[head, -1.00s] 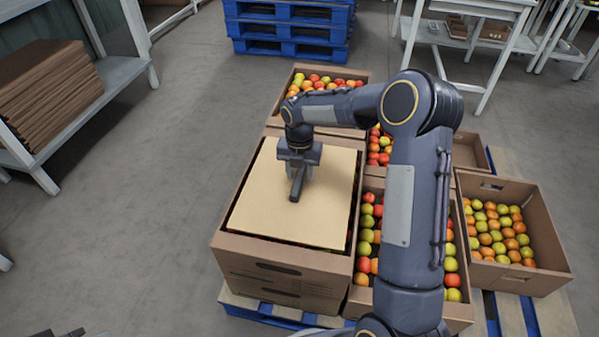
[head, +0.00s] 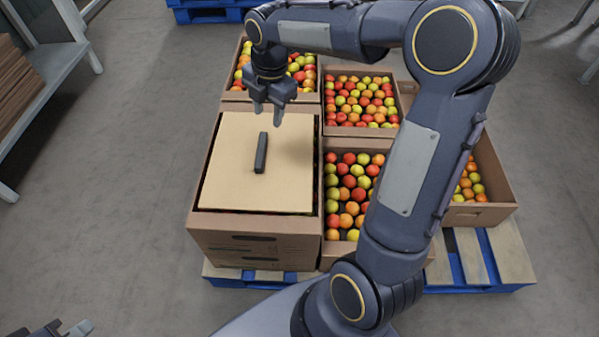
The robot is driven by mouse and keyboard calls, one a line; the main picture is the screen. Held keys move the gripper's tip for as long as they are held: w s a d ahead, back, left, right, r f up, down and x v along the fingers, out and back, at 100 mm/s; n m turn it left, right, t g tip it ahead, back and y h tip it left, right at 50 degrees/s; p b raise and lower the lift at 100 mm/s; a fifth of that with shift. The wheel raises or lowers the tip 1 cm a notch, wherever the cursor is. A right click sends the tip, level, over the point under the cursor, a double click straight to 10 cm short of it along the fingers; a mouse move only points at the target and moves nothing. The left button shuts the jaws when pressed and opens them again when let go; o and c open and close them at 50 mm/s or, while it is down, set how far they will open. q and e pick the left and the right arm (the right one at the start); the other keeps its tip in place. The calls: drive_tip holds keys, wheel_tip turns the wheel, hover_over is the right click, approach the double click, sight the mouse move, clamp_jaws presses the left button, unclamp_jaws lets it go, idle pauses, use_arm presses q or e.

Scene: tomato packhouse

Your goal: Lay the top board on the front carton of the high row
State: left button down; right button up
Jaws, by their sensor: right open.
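The top board (head: 219,162) is a flat tan sheet with a dark bar-shaped handle (head: 261,153) standing out from its middle. It lies over the front left carton (head: 255,224), inside its rim. This carton sits on top of another one. My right gripper (head: 267,114) is open and empty, above the far part of the board and apart from the handle. My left gripper (head: 66,331) only just shows at the bottom left corner, far from the board; its jaws are not clear.
Open cartons of red, orange and yellow tomatoes stand behind (head: 312,107) and to the right (head: 331,252) on a pallet (head: 487,262). A rack with stacked brown boards (head: 14,88) is at the left. The floor between is clear.

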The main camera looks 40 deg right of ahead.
drive_tip(key=s+a+m+t+y, duration=0.1)
drive_tip(key=s+a+m+t, duration=0.1)
drive_tip(key=s+m, duration=0.9)
drive_tip(key=s+a+m+t+y, duration=0.2)
drive_tip(key=s+a+m, duration=0.1)
drive_tip(key=s+m, duration=0.9)
drive_tip(key=shift+s+a+r, duration=0.25)
drive_tip(key=shift+r, duration=0.15)
wheel_tip(320, 180, up, 26)
drive_tip(key=p, duration=2.6)
drive_tip(key=shift+r, duration=0.25)
